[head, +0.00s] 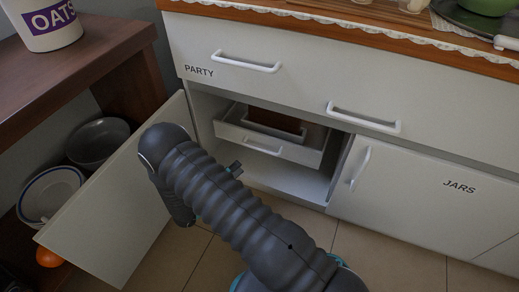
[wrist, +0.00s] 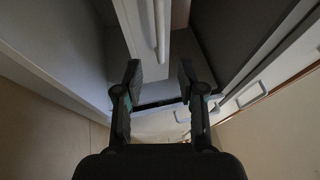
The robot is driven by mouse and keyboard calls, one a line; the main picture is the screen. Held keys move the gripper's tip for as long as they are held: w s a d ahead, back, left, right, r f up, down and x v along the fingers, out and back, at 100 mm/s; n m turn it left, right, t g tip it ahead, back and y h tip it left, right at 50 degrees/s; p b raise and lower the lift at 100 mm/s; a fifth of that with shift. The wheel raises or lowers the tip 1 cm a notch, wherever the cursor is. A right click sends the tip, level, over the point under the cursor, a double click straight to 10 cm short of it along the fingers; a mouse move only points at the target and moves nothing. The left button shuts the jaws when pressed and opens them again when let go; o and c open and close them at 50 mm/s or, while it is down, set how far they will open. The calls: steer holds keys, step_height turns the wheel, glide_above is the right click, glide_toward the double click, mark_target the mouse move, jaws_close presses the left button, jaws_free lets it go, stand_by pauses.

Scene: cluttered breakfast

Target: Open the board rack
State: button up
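The board rack (head: 228,132) is a pale grey pull-out inside the open cabinet under the PARTY drawer. It has a white bar handle (head: 263,147) on its front, and a brown board (head: 275,121) shows inside it. In the wrist view the rack's front and its handle (wrist: 159,30) lie ahead of my gripper (wrist: 160,77). The two fingers are spread with nothing between them, and the handle looks to be beyond the fingertips. In the head view my arm hides most of the gripper.
The cabinet door (head: 120,200) stands swung open at the left. The JARS door (head: 425,190) at the right is shut. A wooden shelf unit (head: 100,50) with an OATS canister (head: 45,22) and bowls (head: 97,142) stands at the far left. Floor tiles are clear in front.

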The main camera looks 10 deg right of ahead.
mark_target(260, 149)
steer(key=x, duration=1.1)
steer(key=shift+w+d, duration=0.2)
steer(key=shift+d, duration=0.15)
jaws_close()
